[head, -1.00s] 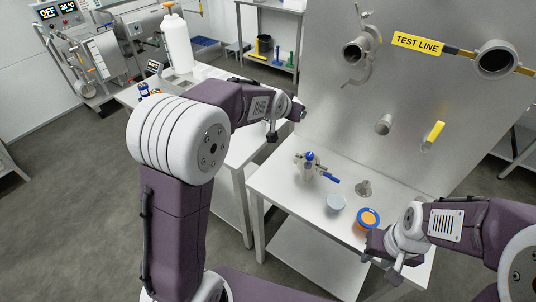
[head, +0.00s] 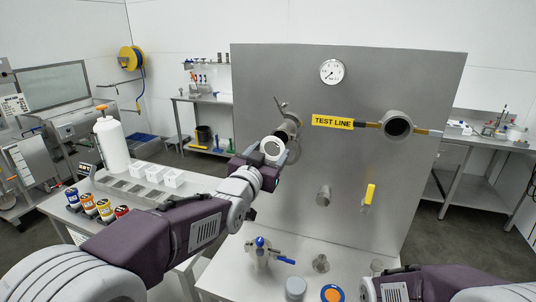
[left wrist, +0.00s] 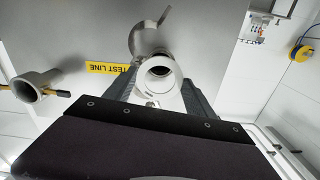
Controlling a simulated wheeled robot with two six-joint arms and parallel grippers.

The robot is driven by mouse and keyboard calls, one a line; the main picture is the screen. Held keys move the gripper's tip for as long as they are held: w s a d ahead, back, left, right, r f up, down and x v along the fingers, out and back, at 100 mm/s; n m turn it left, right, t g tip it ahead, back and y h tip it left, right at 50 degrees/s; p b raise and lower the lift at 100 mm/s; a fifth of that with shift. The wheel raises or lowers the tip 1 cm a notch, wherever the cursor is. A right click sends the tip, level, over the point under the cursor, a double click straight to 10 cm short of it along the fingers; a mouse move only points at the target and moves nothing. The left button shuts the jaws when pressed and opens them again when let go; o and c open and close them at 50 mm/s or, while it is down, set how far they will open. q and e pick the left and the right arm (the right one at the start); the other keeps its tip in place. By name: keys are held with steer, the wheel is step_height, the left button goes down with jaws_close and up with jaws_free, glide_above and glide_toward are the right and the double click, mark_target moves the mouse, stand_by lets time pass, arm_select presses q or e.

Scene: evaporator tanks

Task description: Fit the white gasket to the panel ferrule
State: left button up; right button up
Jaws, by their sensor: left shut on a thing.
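The white gasket (head: 271,149) is a pale ring held at the tip of my left gripper (head: 268,160), which is shut on it. In the left wrist view the gasket (left wrist: 157,75) stands between the two dark fingers, its open middle facing the camera. The panel ferrule (head: 291,122) is a grey pipe end on the steel panel, with a clamp open around it, partly hidden behind my gripper. In the left wrist view the ferrule (left wrist: 147,38) lies just beyond the gasket; I cannot tell whether they touch. My right arm enters at the lower right, with its fingers out of frame.
The steel panel (head: 350,85) also carries a second pipe end (head: 398,125), a gauge (head: 332,71) and a yellow-handled valve (head: 368,195). On the bench below stand a blue-handled valve (head: 262,248), a grey cap (head: 296,287) and an orange-and-blue disc (head: 332,293).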

mark_target(280, 138)
arm_select(q)
steer(key=shift+f+b, duration=0.15)
steer(key=shift+b, duration=0.15)
steer(key=shift+w+p, duration=0.3)
steer(key=shift+p+x, duration=0.85)
steer(key=shift+x, duration=1.75)
steer(key=shift+b, duration=0.65)
steer(key=shift+p+x, duration=0.5)
steer(key=shift+x, duration=0.4)
steer(key=o, duration=1.2)
steer(key=shift+o, duration=0.9)
steer(key=shift+a, duration=0.1)
